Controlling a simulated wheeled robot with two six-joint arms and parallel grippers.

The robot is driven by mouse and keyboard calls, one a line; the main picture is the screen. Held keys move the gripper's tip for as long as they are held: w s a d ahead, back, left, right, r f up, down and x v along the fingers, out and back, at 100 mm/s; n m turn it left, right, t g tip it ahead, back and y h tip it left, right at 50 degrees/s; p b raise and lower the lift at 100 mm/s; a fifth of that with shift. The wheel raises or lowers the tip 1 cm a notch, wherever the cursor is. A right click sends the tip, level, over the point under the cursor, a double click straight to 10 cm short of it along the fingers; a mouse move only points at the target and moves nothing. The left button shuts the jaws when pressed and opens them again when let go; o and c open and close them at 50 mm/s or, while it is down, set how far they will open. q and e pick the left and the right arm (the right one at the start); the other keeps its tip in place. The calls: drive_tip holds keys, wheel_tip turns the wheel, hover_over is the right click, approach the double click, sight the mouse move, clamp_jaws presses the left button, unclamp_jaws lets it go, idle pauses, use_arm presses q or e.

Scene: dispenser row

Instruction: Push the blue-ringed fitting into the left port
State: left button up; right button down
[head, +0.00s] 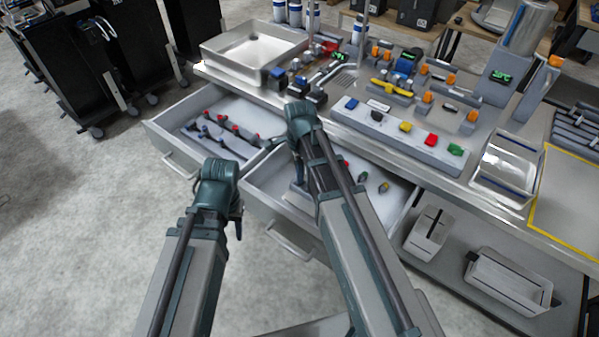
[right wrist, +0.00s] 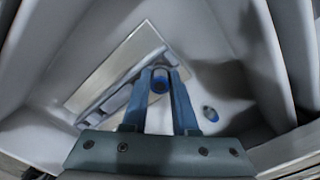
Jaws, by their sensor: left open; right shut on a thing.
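The blue-ringed fitting (right wrist: 159,84) is between the blue fingertips of my right gripper (right wrist: 160,80) in the right wrist view, seen nearly end-on. In the head view my right gripper (head: 298,170) points down into the right open drawer (head: 262,190), and the fitting cannot be made out there. My right gripper is shut on it. My left gripper (head: 238,226) is open and empty, low in front of the drawers, its fingers mostly hidden by its own wrist. I cannot tell which opening is the left port.
A small blue-topped part (right wrist: 210,113) lies on the drawer floor beside a metal plate (right wrist: 115,65). The left open drawer (head: 165,140) holds several red- and blue-ended fittings.

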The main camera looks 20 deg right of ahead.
drive_tip(key=shift+f+b, duration=1)
drive_tip(key=shift+f, duration=0.1)
drive_tip(key=shift+s+f, duration=0.1)
drive_tip(key=shift+s, duration=0.05)
